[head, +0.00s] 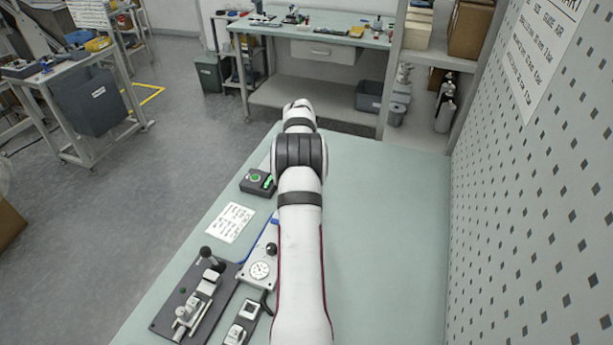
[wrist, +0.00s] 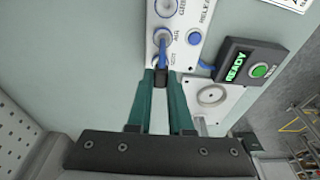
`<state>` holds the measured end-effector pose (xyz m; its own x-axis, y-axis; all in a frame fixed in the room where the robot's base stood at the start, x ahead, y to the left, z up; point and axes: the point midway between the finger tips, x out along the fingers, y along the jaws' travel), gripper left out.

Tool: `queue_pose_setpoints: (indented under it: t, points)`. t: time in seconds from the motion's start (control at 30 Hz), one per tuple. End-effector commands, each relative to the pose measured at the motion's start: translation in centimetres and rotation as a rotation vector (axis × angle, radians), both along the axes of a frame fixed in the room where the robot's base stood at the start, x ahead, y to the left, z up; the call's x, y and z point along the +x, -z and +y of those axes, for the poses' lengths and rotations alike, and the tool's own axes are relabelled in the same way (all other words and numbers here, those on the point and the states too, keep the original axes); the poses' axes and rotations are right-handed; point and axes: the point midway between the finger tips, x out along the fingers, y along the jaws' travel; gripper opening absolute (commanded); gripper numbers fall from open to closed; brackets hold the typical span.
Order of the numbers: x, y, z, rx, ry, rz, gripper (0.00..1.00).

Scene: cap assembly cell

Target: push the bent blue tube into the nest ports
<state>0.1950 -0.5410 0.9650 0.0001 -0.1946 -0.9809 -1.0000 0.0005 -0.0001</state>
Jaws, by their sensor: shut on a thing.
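In the wrist view my gripper (wrist: 161,77), with green fingers and dark tips, is shut on the blue tube (wrist: 162,57). The tube shows as a short blue length running from the fingertips up to a round port (wrist: 163,36) on a white labelled panel (wrist: 176,14). Its end lies at the port; I cannot tell how deep it sits. The fingertips hide the rest of the tube and its bend. In the head view my arm hides the gripper and the tube.
A black box with a lit READY sign and green button (wrist: 259,71) stands right of the panel, near a white plate with a round ring (wrist: 212,96). The bench's right side is clear.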

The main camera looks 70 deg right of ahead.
Motion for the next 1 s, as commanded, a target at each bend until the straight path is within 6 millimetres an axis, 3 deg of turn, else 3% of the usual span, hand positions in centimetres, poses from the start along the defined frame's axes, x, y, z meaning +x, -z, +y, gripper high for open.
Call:
queue_pose_setpoints:
  t: [1.0]
  points:
    - [0.0, 1.6, 0.0, 0.001, 0.000, 0.000, 0.00]
